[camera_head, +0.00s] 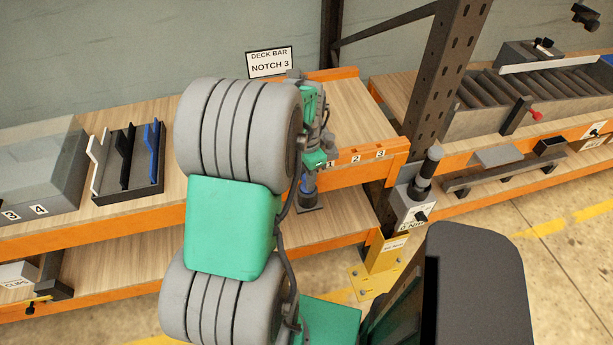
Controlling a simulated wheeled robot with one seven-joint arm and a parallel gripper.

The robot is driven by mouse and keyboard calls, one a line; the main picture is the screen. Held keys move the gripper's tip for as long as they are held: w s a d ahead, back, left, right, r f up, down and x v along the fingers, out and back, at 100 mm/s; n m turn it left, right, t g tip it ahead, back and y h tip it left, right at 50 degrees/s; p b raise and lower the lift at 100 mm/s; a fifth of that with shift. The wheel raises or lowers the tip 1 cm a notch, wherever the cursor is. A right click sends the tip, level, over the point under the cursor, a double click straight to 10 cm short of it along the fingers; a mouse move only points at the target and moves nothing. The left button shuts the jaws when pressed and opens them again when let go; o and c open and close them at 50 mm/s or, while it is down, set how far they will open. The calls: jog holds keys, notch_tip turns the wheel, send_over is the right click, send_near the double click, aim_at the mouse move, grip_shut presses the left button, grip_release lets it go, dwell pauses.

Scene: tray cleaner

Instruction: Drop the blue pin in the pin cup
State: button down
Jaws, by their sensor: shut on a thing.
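The orange front rail with slots 1, 2, 3 (356,159) is right of the gripper. A dark rack with white, black and blue bars (130,190) stands left. A dark upright post (436,100) and a grey switch box (414,210) stand right.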

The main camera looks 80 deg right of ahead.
jog(key=c, duration=1)
grip_release()
jog(key=shift+c, duration=0.2)
notch_tip(320, 180, up, 8)
jog(key=shift+f+b, duration=0.1)
jog(key=shift+b, duration=0.3)
